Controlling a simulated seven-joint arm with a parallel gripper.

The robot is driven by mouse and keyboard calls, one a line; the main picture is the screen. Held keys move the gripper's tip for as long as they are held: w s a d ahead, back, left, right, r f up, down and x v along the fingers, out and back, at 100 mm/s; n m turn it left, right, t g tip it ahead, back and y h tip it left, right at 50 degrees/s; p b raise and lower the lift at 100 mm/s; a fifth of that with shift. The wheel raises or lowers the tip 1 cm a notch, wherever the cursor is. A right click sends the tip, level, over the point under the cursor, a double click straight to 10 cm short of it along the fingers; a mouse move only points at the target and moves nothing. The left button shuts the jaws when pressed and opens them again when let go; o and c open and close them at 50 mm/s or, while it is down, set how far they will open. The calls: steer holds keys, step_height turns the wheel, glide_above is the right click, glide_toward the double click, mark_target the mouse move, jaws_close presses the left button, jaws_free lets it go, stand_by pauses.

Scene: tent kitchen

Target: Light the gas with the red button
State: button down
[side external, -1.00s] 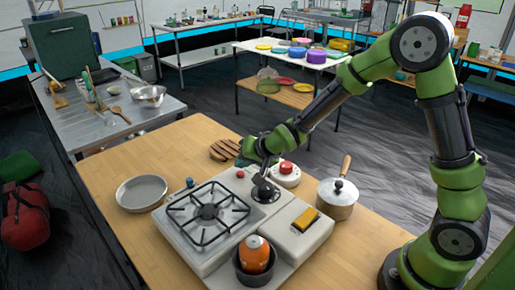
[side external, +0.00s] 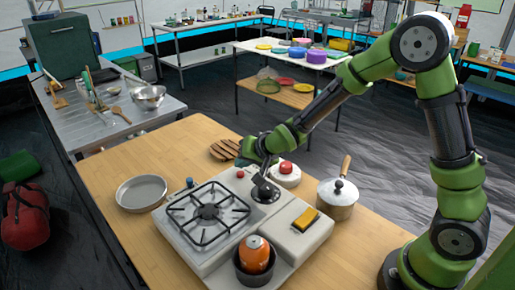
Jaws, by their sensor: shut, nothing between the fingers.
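The gas stove (side external: 178,238) is a pale unit with one burner under a black grate (side external: 208,211). My gripper (side external: 264,190) is shut, pointing down over the stove's right side, at a dark round part there. It is to the right of and in front of the small red button, apart from it. The fingertips are small and partly dark against that part, so contact cannot be told. No flame shows at the burner.
A white round device with a red top (side external: 286,170) stands just behind my gripper.

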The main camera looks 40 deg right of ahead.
mark_target(244, 174)
steer(key=shift+f, duration=0.15)
stand_by(0.6)
steer(key=shift+f, duration=0.3)
steer(key=shift+f, duration=0.55)
stand_by(0.8)
steer(key=shift+r, duration=0.95)
steer(key=shift+r, duration=0.1)
steer(key=shift+r, duration=2.45)
